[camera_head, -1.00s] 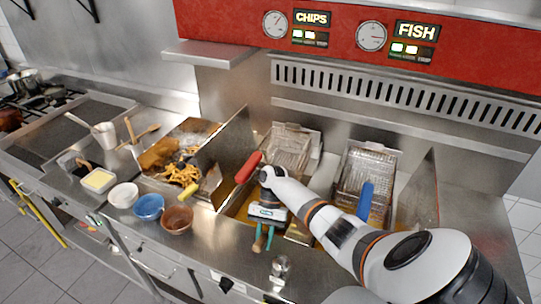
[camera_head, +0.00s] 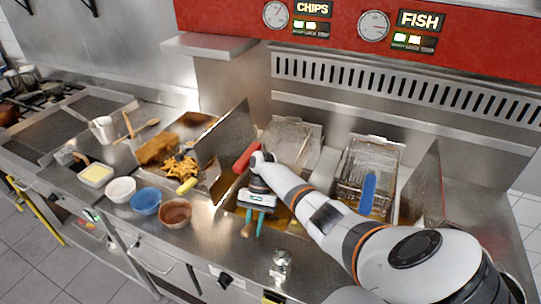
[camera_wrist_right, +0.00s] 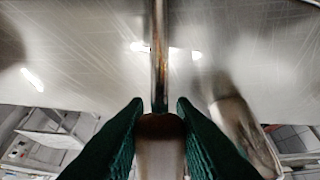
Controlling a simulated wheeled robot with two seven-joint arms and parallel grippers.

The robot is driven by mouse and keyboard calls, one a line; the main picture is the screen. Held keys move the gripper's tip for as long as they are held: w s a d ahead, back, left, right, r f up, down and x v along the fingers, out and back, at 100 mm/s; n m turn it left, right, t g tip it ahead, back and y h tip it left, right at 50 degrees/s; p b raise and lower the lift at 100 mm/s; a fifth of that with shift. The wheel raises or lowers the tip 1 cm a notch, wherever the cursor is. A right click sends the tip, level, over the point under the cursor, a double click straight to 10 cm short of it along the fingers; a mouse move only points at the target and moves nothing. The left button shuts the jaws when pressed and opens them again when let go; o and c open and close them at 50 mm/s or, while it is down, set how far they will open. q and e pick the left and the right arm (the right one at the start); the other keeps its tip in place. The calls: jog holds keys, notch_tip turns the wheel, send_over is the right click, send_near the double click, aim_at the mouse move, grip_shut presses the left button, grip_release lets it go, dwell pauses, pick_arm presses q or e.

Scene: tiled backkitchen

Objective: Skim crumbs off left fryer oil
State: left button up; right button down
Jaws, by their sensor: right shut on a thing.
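My right gripper (camera_head: 254,222) has green fingers and is shut on the handle of a utensil. The brown handle end (camera_head: 247,231) shows between the fingertips in the head view, over the counter's front strip by the left fryer. In the right wrist view the handle (camera_wrist_right: 160,140) lies between both fingers (camera_wrist_right: 160,105), and a thin metal shaft (camera_wrist_right: 160,55) runs on from it. The utensil's far end is hidden. The left fryer's basket (camera_head: 294,143) has a red handle (camera_head: 247,158). Some yellow-brown oil (camera_head: 229,187) shows beside my arm. No crumbs can be made out. My left gripper is out of view.
The right fryer basket (camera_head: 368,165) has a blue handle (camera_head: 368,193). An upright metal panel (camera_head: 227,145) divides the left fryer from a tray of fried food (camera_head: 180,167). White (camera_head: 121,190), blue (camera_head: 146,202) and brown (camera_head: 175,213) bowls line the front. A shaker (camera_head: 281,262) stands front right.

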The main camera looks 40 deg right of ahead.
jog(key=shift+w, duration=0.25)
jog(key=shift+s+r, duration=0.1)
jog(key=shift+r, duration=0.05)
jog(key=s+p, duration=0.1)
jog(key=p, duration=0.2)
jog(key=shift+s+d, duration=0.2)
jog(key=shift+d, duration=0.2)
jog(key=s, duration=0.1)
jog(key=s+d, duration=0.1)
jog(key=s, duration=0.1)
jog(key=shift+s+d+f+p, duration=0.15)
jog(key=shift+d+f+p, duration=0.05)
jog(key=shift+p, duration=0.2)
jog(key=shift+s+d, duration=0.25)
jog(key=shift+s, duration=0.4)
jog(key=shift+w+a, duration=0.65)
jog(key=shift+a, duration=0.15)
jog(key=shift+w+a, duration=0.6)
jog(key=shift+a, duration=0.2)
jog(key=shift+r, duration=0.1)
